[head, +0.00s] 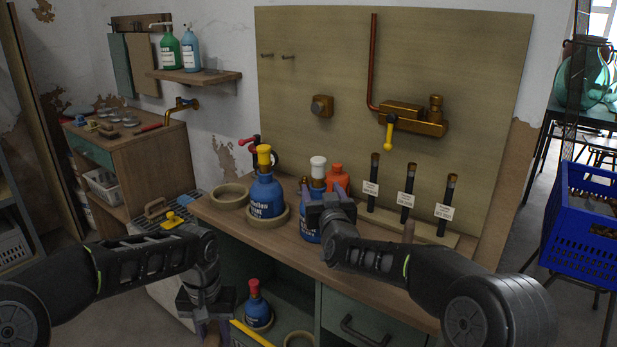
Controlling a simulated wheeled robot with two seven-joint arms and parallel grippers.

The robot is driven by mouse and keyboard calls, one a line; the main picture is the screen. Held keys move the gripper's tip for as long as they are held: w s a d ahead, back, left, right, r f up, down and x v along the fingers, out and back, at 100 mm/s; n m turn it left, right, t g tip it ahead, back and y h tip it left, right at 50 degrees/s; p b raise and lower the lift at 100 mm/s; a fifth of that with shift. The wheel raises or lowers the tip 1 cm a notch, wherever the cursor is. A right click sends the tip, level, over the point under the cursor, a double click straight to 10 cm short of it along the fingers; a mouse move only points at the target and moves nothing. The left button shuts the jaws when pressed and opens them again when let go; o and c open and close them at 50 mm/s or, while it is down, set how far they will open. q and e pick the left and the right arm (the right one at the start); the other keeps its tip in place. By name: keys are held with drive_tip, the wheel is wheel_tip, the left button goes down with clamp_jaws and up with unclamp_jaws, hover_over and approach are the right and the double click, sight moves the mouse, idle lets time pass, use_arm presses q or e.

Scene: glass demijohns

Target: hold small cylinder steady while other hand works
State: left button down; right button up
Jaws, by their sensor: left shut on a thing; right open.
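A blue cylinder with a white cap (317,168) stands on the bench behind my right gripper (324,188), which partly hides it. That gripper is open, its fingers to either side of the cylinder's upper part; contact cannot be made out. A larger-looking blue cylinder with a yellow cap (266,196) stands in a ring holder left of it. A small blue cylinder with a red cap (257,308) stands on the lower shelf. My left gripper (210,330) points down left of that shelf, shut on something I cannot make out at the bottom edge.
An orange bottle (336,178) stands behind the white-capped cylinder. Several dark labelled rods (406,195) stand upright at the right. An empty ring holder (230,196) is at the bench's left. A yellow bar (262,334) crosses the lower shelf front. A blue crate (585,235) is far right.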

sight(319, 186)
drive_tip(key=shift+w+a, duration=0.2)
drive_tip(key=shift+w, duration=1)
drive_tip(key=shift+w+a, duration=0.2)
drive_tip(key=shift+w, duration=1)
clamp_jaws()
